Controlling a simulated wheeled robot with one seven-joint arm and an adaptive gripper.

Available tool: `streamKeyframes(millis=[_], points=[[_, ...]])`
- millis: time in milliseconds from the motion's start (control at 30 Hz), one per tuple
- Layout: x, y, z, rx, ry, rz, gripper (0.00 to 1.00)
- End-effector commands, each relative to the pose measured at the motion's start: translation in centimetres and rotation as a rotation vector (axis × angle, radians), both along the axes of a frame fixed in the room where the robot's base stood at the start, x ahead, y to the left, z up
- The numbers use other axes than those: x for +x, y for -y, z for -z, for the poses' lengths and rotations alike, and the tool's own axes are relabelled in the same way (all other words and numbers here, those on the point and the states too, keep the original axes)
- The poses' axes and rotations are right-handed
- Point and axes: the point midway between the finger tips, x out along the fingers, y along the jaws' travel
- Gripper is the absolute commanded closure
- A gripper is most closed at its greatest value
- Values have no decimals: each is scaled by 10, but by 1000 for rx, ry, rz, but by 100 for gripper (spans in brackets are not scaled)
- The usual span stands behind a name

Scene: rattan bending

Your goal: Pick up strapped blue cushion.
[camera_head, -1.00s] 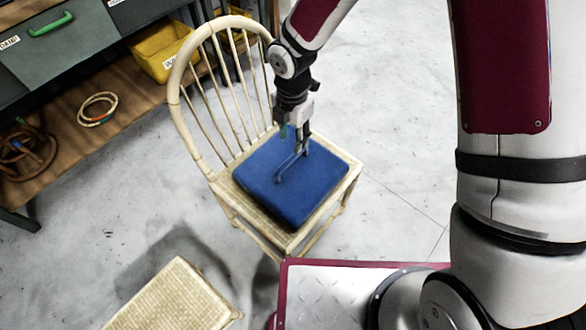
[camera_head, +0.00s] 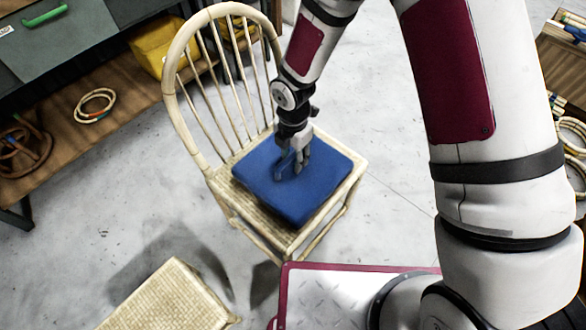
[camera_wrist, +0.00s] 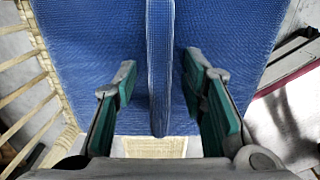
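The blue cushion (camera_head: 300,203) lies flat on the seat of a pale rattan chair (camera_head: 215,180). Its blue strap stands up like a handle at the middle of the top. In the wrist view the cushion (camera_wrist: 240,40) fills the upper area, and the strap (camera_wrist: 160,70) runs between the two green-padded fingers. My gripper (camera_head: 303,165) points down at the cushion top. The wrist view shows my gripper (camera_wrist: 161,88) open, one finger on each side of the strap, with a gap on both sides. The head view partly hides the strap behind the fingers.
The chair's tall spindle back rises behind and left of the cushion. A woven stool (camera_head: 172,295) stands at the lower left. A workbench with a yellow bin (camera_head: 153,45) and rattan rings (camera_head: 95,105) is at the upper left. Clear floor lies right of the chair.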

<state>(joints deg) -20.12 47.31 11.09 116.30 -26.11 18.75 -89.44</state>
Motion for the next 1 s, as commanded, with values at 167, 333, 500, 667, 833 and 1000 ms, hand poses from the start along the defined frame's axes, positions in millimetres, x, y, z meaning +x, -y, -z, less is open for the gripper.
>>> streamKeyframes(millis=[167,333,500,667,833,1000], points=[[0,0,-1,1,1,0,78],[0,0,-1,1,1,0,100],[0,0,-1,1,1,0,100],[0,0,-1,1,1,0,100],[1,0,-8,2,1,0,100],[1,0,-26,2,3,-1,100]])
